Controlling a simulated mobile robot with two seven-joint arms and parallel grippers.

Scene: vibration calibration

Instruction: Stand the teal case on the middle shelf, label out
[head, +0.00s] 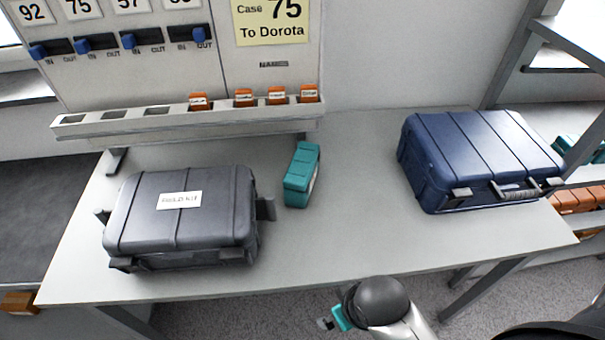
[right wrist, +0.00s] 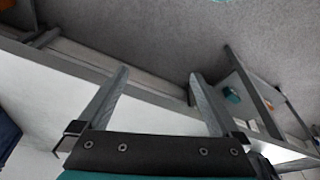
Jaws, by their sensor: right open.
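The teal case (head: 301,175) stands on the table between a dark grey case and a navy case. A pale patch shows on its right side; no label text can be read. The shelf rack (head: 572,43) is at the right edge, partly cut off; I cannot tell for sure which level is the middle shelf. My right gripper (head: 326,323) is low in front of the table's front edge, away from the teal case. In the right wrist view its fingers (right wrist: 160,95) are spread with nothing between them. My left gripper is not in view.
The dark grey case (head: 182,220) and navy case (head: 478,155) flank a clear stretch of table (head: 365,225). A board with switches and a slotted ledge (head: 180,122) stands behind. Other teal items (head: 565,143) and orange ones (head: 577,199) sit on the rack.

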